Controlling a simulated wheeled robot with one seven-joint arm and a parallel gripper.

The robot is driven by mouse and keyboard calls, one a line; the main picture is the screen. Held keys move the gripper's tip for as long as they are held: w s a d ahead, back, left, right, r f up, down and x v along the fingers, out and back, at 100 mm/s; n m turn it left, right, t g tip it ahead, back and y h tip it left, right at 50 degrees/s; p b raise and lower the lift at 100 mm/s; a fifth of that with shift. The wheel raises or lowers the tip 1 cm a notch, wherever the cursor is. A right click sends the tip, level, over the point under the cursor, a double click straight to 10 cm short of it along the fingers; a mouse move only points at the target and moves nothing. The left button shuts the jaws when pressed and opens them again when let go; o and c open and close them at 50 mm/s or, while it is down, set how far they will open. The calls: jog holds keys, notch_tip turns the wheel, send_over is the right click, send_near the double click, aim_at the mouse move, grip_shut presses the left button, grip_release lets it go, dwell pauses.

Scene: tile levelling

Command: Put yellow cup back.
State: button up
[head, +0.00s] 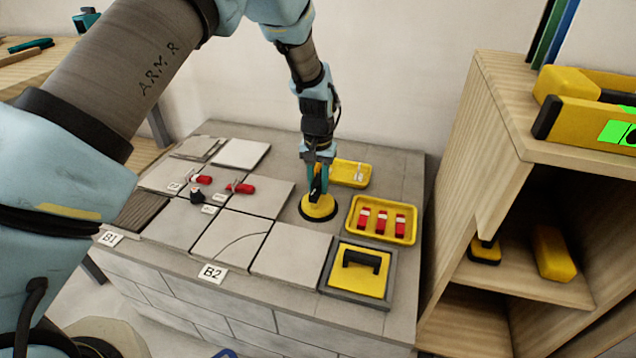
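The yellow cup (318,207), a round yellow disc with a black rim and dark handle, is on the grey block top near its middle, right of the tiles. Whether it rests fully on the surface or hangs just above it is hard to tell. My gripper (319,183) points down directly over it, its teal fingertips at the handle. The fingers overlap the handle, so I cannot see whether they are closed on it.
Right of the cup are a yellow tray (354,228) with red-and-white pieces, another yellow tray (343,172), and a yellow square with a black handle (358,271) in a grey frame. Red clips (240,188) lie among grey tiles (291,254). A wooden shelf (505,160) stands at right.

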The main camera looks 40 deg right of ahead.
jog(key=o, duration=0.4)
jog(key=shift+r, duration=0.15)
notch_tip(320, 180, up, 12)
jog(key=p, duration=0.1)
jog(key=w+a+r+n, duration=0.25)
jog(key=w+a, duration=0.35)
jog(key=a, duration=0.6)
jog(key=w+a+r+n, duration=0.25)
jog(key=w+a, duration=0.25)
jog(key=a, duration=0.7)
jog(key=s+a+r+n, duration=0.1)
jog(key=s+a+n, duration=0.1)
jog(key=a, duration=1)
jog(key=s+a+r+n+t, duration=0.1)
jog(key=s+a+n, duration=0.2)
jog(key=a, duration=1)
jog(key=shift+s+r+t, duration=0.2)
jog(key=shift+s+t, duration=0.1)
jog(key=shift+s, duration=0.75)
